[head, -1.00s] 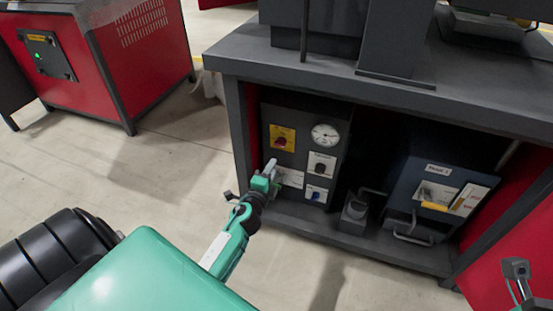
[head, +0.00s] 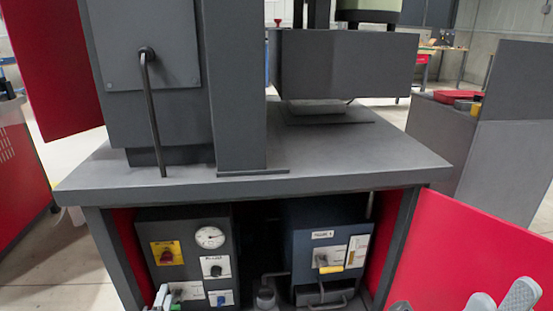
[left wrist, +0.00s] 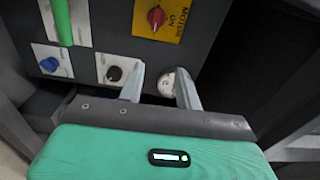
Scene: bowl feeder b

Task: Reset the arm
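The control box (head: 187,262) stands on the lower shelf of the dark bench. It carries a yellow plate with a red knob (head: 167,254), a round dial (head: 210,237), a black knob (head: 215,270) and a blue knob (head: 221,299). A green bar (left wrist: 62,20) shows there on a white plate. My right gripper (head: 500,299) shows only grey finger parts at the lower right.
A blue-grey box with a yellow handle (head: 331,269) stands right of the control box. The bench top (head: 330,165) overhangs both. An open red door panel (head: 470,245) is at the right. A black lever (head: 150,110) hangs above the bench top.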

